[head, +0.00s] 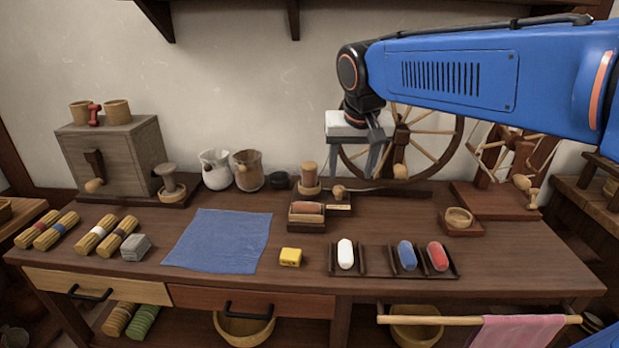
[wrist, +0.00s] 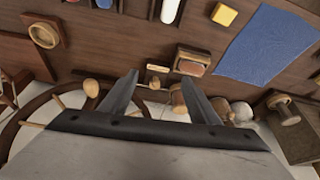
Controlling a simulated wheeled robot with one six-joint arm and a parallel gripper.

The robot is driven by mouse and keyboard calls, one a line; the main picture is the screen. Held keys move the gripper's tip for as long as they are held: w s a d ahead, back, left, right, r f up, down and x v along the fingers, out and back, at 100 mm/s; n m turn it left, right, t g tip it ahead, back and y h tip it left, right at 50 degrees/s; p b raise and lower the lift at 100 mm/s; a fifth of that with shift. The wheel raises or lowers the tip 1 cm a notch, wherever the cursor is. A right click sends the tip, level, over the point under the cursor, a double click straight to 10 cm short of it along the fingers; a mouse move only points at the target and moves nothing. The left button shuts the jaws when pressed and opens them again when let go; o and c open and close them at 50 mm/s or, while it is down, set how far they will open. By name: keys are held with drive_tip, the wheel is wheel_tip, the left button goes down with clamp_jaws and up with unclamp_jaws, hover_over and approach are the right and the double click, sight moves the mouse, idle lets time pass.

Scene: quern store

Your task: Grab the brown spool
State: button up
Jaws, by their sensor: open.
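A reddish-brown spool (head: 308,208) lies on its side in a small wooden box (head: 307,224) near the middle of the table. In the wrist view the spool (wrist: 192,68) shows above and to the right of my fingertips. My gripper (head: 375,132) is open and empty, raised above the back of the table. Its two fingers (wrist: 158,80) are spread apart in the wrist view, well clear of the spool.
A wooden spool stand (head: 309,178) and a spinning wheel (head: 440,150) stand behind.

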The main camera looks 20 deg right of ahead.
drive_tip(key=m, duration=0.2)
approach(309, 165)
drive_tip(key=a+v, duration=0.1)
drive_tip(key=v, duration=0.5)
drive_tip(key=shift+h, duration=0.4)
drive_tip(key=x, duration=1.8)
drive_tip(key=shift+s, duration=0.15)
drive_tip(key=c, duration=1)
drive_tip(key=shift+o, duration=0.2)
drive_tip(key=shift+r, duration=0.15)
